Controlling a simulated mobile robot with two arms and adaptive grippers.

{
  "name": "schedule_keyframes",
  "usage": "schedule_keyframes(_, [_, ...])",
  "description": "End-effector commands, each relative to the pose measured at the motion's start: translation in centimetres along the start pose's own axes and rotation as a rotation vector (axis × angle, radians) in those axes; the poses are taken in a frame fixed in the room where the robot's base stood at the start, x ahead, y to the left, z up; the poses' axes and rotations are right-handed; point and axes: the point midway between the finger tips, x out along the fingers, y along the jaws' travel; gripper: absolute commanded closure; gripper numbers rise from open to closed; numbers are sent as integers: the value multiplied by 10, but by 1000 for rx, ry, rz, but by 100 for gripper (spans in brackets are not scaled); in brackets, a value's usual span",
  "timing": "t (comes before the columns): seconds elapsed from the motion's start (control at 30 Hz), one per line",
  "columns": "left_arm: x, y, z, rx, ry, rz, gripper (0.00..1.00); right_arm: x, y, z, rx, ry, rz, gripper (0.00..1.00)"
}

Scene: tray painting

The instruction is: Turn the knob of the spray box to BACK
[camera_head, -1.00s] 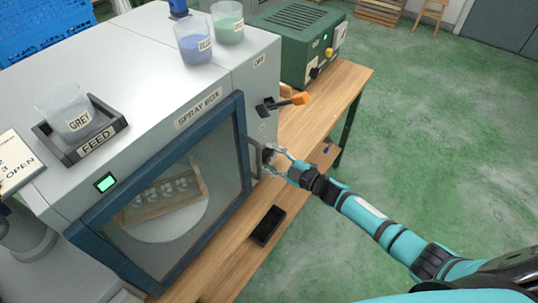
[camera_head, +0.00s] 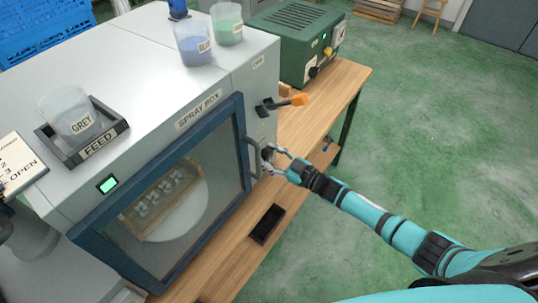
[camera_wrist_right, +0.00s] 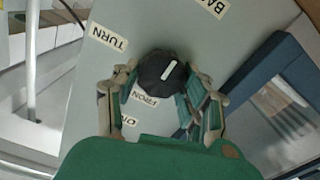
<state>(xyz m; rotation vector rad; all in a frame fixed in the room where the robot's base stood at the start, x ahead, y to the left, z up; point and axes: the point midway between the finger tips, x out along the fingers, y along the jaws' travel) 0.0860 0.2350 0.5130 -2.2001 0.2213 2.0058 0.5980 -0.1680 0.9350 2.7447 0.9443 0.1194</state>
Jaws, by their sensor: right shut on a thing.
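The spray box (camera_head: 215,88) is a grey cabinet with a blue-framed glass door. Its black round knob (camera_wrist_right: 160,74) has a white mark, slanting toward the BACK label (camera_wrist_right: 212,6) at the top of the right wrist view. The TURN label (camera_wrist_right: 107,37) is left of the knob and the FRONT label (camera_wrist_right: 144,96) is just below it. My right gripper (camera_head: 270,157) is at the box's right side wall. In the right wrist view its fingers (camera_wrist_right: 158,90) are shut around the knob. My left gripper is not in view.
An orange-tipped lever (camera_head: 298,99) sticks out above my right gripper. The door handle (camera_head: 252,157) is close beside it. Cups stand on top of the box. A black tray (camera_head: 267,224) lies on the wooden bench (camera_head: 322,105). A green unit (camera_head: 296,42) stands behind.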

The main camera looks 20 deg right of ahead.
Motion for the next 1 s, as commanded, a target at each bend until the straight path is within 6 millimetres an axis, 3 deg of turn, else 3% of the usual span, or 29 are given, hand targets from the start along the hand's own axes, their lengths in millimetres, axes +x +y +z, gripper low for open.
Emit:
schedule_keyframes(0.33, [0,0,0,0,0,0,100,-1,-1,3,5,-6,0,89])
schedule_keyframes(0.37, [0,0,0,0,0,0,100,-1,-1,3,5,-6,0,54])
schedule_keyframes(0.53, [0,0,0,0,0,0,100,-1,-1,2,4,-4,0,32])
schedule_keyframes(0.83, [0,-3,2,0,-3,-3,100,-2,0,1,3,-2,0,32])
schedule_keyframes(1.0, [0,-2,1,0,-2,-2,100,-23,0,2,4,-5,0,32])
